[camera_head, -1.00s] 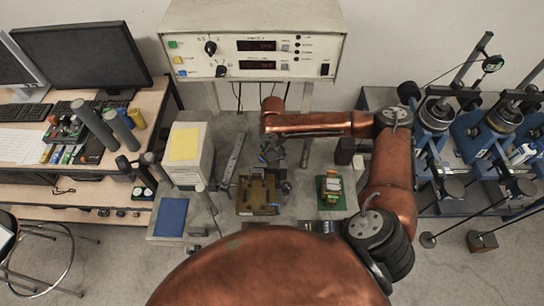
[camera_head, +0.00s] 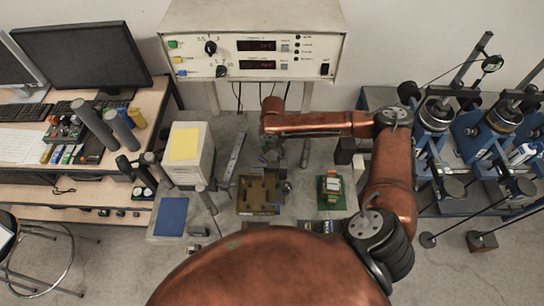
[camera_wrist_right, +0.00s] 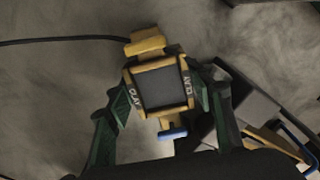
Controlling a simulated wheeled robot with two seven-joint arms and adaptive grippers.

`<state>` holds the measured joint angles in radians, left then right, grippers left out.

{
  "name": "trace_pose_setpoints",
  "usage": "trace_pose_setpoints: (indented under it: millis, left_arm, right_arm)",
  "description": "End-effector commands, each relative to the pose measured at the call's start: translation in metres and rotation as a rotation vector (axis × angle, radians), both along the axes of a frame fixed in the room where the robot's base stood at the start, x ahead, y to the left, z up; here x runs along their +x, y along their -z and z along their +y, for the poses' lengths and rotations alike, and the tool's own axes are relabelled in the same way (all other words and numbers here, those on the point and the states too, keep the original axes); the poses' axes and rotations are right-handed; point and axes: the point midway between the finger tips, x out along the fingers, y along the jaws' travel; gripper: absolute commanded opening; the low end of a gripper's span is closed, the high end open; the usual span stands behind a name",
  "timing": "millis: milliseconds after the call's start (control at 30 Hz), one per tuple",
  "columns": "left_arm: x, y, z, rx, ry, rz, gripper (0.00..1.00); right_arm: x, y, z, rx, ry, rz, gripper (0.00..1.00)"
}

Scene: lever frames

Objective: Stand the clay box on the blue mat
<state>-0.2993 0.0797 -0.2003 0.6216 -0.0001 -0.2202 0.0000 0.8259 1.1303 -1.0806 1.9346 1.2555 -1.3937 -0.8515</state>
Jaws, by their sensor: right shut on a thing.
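The clay box (camera_wrist_right: 160,87) shows in the right wrist view as a yellow-edged block with a dark grey face and "CLAY" lettering on two sides. My right gripper (camera_wrist_right: 161,93) is shut on it, one green finger at each side. In the head view my right gripper (camera_head: 272,156) is above the back middle of the bench, and the box is too small and covered to make out there. The blue mat (camera_head: 172,217) lies flat at the bench's front left, left of and nearer than the gripper. My left gripper is not in view.
A brown fixture (camera_head: 258,192) stands just in front of my right gripper. A green-based device (camera_head: 331,190) is to the right. A thin upright rod stands right of the mat, whose top looks clear.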

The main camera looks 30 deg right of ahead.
Motion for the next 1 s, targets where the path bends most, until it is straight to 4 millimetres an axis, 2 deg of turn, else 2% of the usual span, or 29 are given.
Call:
trace_pose_setpoints:
  millis: [267, 467, 667, 1000]
  left_arm:
    - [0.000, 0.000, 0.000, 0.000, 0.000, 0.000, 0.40]
    - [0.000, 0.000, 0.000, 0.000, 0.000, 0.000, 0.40]
    - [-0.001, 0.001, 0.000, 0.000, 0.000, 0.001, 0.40]
    - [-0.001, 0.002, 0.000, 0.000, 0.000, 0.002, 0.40]
  right_arm:
    - [0.001, -0.004, 0.000, 0.000, 0.000, -0.004, 0.00]
    - [0.002, -0.020, 0.000, 0.000, 0.000, -0.004, 0.00]
    - [0.002, -0.050, 0.000, -0.001, 0.000, -0.006, 0.00]
    - [0.002, -0.113, 0.000, 0.001, -0.001, -0.007, 0.00]
